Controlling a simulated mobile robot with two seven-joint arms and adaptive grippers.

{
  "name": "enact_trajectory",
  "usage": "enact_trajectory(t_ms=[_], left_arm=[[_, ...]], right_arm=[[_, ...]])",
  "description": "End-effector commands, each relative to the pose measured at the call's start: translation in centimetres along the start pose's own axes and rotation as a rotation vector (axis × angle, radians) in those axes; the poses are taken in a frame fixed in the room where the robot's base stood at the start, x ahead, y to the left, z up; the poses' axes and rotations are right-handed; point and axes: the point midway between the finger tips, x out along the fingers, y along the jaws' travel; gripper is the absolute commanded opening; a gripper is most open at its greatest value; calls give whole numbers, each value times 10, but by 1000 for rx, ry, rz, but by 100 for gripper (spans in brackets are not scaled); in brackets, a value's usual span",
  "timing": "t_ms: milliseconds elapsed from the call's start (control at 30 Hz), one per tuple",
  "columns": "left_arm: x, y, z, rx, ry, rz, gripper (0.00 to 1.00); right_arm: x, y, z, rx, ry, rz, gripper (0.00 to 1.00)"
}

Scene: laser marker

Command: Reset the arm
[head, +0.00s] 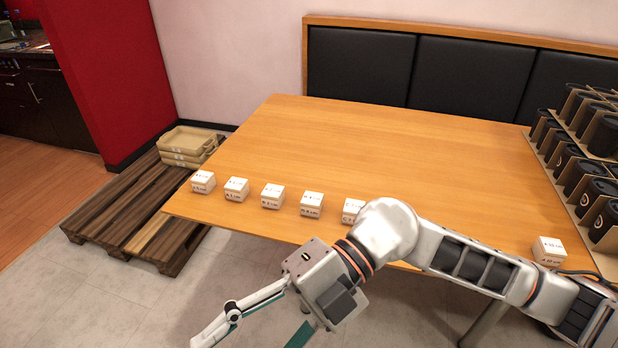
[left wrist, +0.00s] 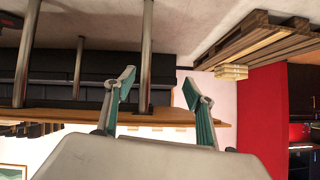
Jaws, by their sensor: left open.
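My right arm comes in from the right in the head view and reaches across the table's front edge. Its gripper (head: 250,338) points down and left, past the table's front edge over the floor. Its fingers are spread and nothing shows between them; one finger is partly cut off by the frame's bottom. My left arm is not in the head view. In the left wrist view, which is upside down, my left gripper (left wrist: 158,84) has its two teal-padded fingers apart and nothing between them.
Several white labelled cubes (head: 272,196) line the front edge of the wooden table (head: 330,150); my right arm partly covers one. Another cube (head: 548,250) sits at the right near racks of dark cups (head: 580,170). A pallet (head: 130,215) with beige trays (head: 187,144) stands left.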

Motion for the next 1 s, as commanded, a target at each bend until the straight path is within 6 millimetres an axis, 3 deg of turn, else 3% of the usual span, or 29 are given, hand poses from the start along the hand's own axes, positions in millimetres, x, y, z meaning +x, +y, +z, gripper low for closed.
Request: enact_trajectory(t_ms=[133,233,333,467,567,667,800,867,1000], left_arm=[[-3,1,-2,-4,-2,2,54],[-5,2,1,-6,-8,5,54],[-6,4,4,-9,-15,7,54],[-8,4,4,-11,-18,8,54],[-8,3,0,-13,-13,7,54],[-9,3,-3,-15,-9,7,54],[-10,3,-7,-18,-4,8,54],[-11,3,-8,-19,-3,8,54],[-12,3,-10,-22,-3,9,54]], right_arm=[[-5,54,-5,4,47,347,54],[-24,83,3,28,31,575,54],[-53,100,20,74,-16,795,54],[-98,100,54,169,-126,1059,54],[-134,78,86,272,-243,1236,54],[-167,38,118,398,-383,1385,54],[-200,-44,154,607,-602,1532,54],[-207,-84,163,701,-691,1570,54],[-212,-182,172,924,-887,1609,54]])
